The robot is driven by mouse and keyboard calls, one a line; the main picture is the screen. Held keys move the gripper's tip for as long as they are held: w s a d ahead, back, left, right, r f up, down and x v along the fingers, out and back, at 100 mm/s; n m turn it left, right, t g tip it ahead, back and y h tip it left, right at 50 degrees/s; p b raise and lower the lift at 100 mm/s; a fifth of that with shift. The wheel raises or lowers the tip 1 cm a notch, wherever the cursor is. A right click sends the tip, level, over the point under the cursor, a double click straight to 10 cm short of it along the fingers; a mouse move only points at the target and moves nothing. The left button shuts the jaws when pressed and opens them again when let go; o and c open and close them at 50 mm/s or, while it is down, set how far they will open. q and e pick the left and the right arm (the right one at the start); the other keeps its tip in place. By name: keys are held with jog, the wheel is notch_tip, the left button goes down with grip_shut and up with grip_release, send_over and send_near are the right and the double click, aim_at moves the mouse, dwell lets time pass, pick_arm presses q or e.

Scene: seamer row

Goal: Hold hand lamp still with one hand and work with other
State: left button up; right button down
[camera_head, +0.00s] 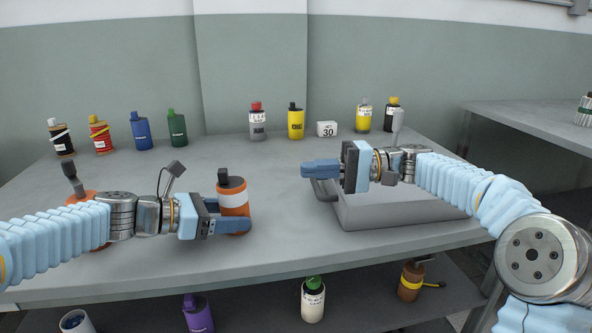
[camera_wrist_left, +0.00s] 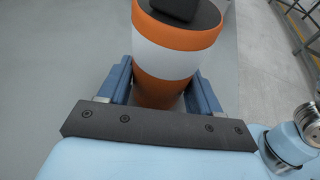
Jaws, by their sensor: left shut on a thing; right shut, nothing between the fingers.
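An orange cylinder with a white band and a black top (camera_head: 233,197), which looks like the hand lamp, stands upright on the grey table (camera_head: 270,262). My left gripper (camera_head: 236,215) is shut on its lower part from the left. In the left wrist view the banded cylinder (camera_wrist_left: 175,55) sits between the two blue fingers of my left gripper (camera_wrist_left: 162,85). My right gripper (camera_head: 312,175) is shut and empty, apart from the lamp to its right, above the table at the left end of a grey box-like fixture (camera_head: 400,213).
An orange item with a black handle (camera_head: 73,182) is partly behind my left arm. Below, a shelf (camera_head: 260,310) holds several containers.

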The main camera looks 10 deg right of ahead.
dwell(0.4)
pick_arm(q)
jog(key=o, duration=0.9)
